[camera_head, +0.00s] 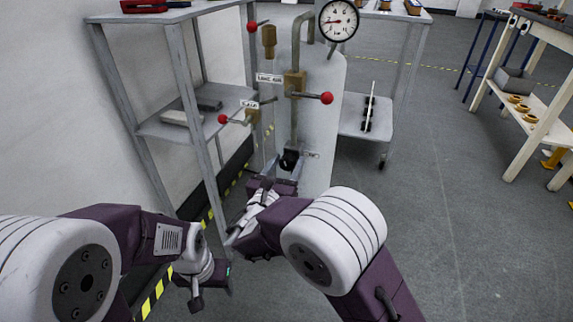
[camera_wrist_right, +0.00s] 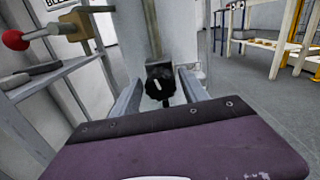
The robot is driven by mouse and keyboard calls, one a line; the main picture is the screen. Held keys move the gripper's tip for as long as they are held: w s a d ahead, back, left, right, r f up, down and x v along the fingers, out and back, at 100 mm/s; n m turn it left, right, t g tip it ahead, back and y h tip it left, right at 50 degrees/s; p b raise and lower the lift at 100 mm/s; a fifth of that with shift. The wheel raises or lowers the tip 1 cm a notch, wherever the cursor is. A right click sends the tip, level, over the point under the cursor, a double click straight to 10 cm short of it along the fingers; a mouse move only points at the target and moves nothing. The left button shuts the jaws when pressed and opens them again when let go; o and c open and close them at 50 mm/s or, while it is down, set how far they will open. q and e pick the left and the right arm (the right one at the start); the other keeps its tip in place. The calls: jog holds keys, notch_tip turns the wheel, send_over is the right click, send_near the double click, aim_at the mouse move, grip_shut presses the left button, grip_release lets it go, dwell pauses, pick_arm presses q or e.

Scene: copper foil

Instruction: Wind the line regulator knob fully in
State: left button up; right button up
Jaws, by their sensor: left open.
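The black regulator knob (camera_head: 289,160) sits low on the front of the grey cylinder. It has a pale pointer mark, seen in the right wrist view (camera_wrist_right: 160,86). My right gripper (camera_head: 286,171) is open, with one finger to each side of the knob; gaps show between the fingers and the knob in the right wrist view. I cannot tell how deep the knob is between the fingertips. My left gripper (camera_head: 203,290) hangs low at the left, open and away from the knob.
The grey cylinder (camera_head: 318,110) carries a gauge (camera_head: 338,20) and brass valves with red-ball levers (camera_head: 326,98). Grey shelving (camera_head: 165,130) stands close on the left. A shelf (camera_head: 365,125) stands behind right.

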grip_shut()
jog(key=shift+f+m+b, duration=0.2)
jog(key=shift+m+b, duration=0.25)
jog(key=shift+m, duration=0.15)
jog(key=shift+r+m+b, duration=0.1)
jog(key=shift+m+b, duration=0.35)
jog(key=shift+m, duration=0.55)
jog(key=shift+o, duration=1.8)
grip_release()
jog(key=shift+r, duration=0.1)
